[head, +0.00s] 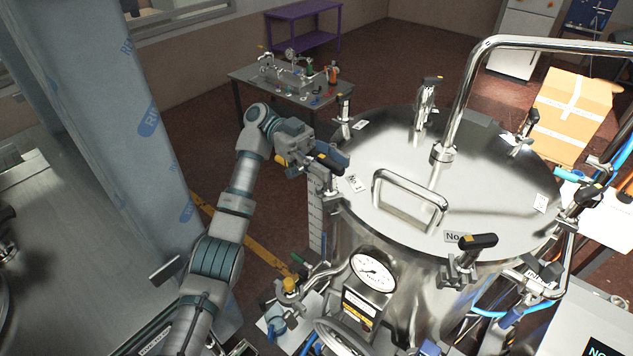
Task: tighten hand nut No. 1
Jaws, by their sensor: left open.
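A steel vessel with a round shiny lid (400,160) fills the middle and right of the head view. Clamps with black-handled hand nuts stand around its rim. My left gripper (322,160) is open at the lid's left edge, at the hand nut (330,164) there. Its fingers overlap that nut in the view, and I cannot tell whether they touch it. A small white label (353,183) lies on the lid beside this clamp; its number is too small to read surely. Another hand nut (478,242) is at the front, beside a label starting "No" (455,237).
A pressure gauge (372,272) and pipes crowd the vessel's front. A bent steel pipe (465,90) rises from the lid. A film-wrapped column (125,120) stands left of my arm. Behind are a small table (250,76) with fittings and a cardboard box (572,115).

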